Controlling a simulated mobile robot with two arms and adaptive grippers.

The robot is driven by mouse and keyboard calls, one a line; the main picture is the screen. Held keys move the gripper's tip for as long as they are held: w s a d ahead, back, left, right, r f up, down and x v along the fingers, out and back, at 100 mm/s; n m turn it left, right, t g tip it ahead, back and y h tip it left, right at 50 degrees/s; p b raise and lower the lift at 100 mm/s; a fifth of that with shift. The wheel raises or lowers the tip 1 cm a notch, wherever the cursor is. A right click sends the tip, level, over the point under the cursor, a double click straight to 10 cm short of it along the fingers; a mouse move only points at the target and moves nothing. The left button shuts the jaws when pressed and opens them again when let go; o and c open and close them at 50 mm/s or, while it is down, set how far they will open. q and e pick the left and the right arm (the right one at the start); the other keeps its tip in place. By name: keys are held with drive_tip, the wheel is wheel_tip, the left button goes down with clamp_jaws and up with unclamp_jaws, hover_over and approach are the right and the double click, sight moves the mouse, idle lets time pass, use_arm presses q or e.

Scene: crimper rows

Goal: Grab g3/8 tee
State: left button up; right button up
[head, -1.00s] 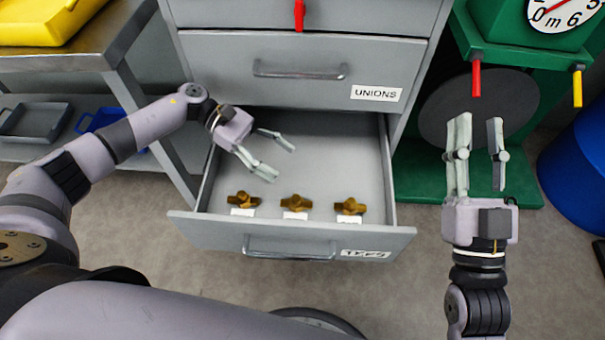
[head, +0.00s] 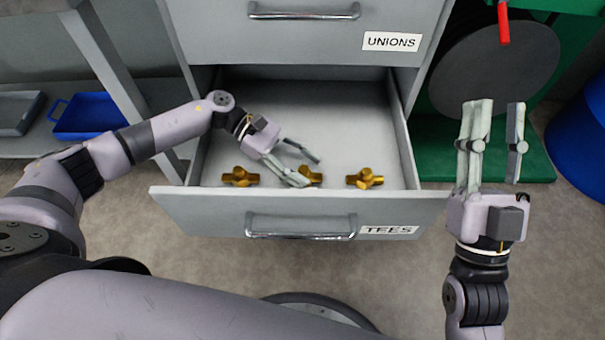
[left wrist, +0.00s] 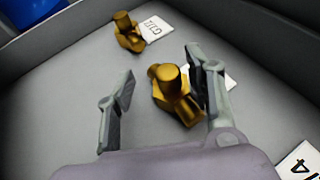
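Three brass tees lie in a row in the open drawer: a left tee (head: 240,177), a middle tee (head: 311,175) and a right tee (head: 364,178). My left gripper (head: 309,171) is open, low over the middle tee. In the left wrist view the middle tee (left wrist: 172,92) lies between the fingers, closer to the right finger. That finger hides most of its white label (left wrist: 228,80). The right tee (left wrist: 127,34) lies beyond, by a label starting "G1" (left wrist: 154,29). A cut-off label ending in "4" (left wrist: 302,163) is at lower right. My right gripper (head: 493,148) is open and empty.
The drawer front (head: 205,210) is marked TEES. A closed UNIONS drawer (head: 300,45) sits above and behind it. The drawer floor (head: 340,110) behind the tees is bare. A green stand (head: 440,150) is at the right, near my right gripper.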

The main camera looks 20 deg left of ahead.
use_arm(q)
drive_tip(key=c, duration=1.1)
drive_tip(key=shift+o, duration=0.2)
